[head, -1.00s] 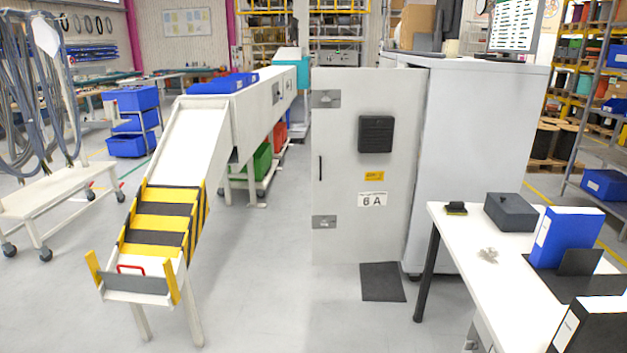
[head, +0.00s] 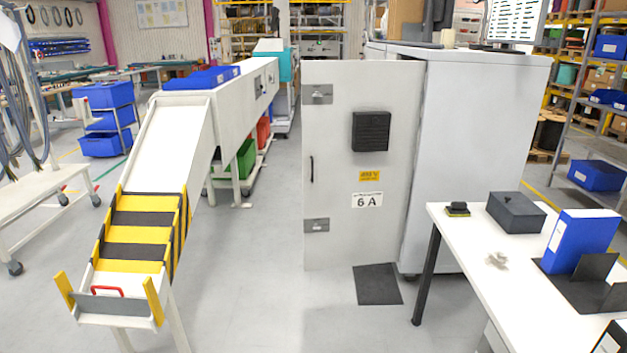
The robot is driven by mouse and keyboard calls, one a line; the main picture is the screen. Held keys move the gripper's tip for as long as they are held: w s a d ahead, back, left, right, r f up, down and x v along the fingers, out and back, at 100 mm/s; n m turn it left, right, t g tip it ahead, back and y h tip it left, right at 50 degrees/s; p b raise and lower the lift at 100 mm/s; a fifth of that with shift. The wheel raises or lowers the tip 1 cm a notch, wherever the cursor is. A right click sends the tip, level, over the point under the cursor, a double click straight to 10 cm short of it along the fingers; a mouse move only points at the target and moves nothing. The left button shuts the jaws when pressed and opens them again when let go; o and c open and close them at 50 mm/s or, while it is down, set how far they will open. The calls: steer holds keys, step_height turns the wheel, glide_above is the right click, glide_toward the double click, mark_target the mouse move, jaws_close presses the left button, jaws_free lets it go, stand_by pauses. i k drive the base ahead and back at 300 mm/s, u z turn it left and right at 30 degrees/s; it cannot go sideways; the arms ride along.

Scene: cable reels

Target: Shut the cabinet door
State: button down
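The cabinet door (head: 338,190) is a tall light grey panel in the head view, a little right of centre. It carries a dark vent, a yellow sticker, a "6 A" label (head: 367,200) and two metal plates near its left edge. A thin dark handle (head: 312,169) is at its left edge. The door appears swung out from the grey cabinet (head: 475,150), reaching left past the cabinet's top. A dark gap shows along its right edge. The cabinet's inside is hidden behind the door. My gripper is not in view.
A dark mat (head: 378,285) lies on the floor below the door. A white table (head: 455,245) with a dark box and blue binder stands at the right, close to the cabinet. A chute with yellow-black steps (head: 140,230) stands at the left. Floor between chute and door is clear.

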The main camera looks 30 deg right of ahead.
mark_target(359, 201)
steer(key=i, duration=0.7)
steer(key=z, duration=0.7)
steer(key=i, duration=0.6)
steer(key=z, duration=0.4)
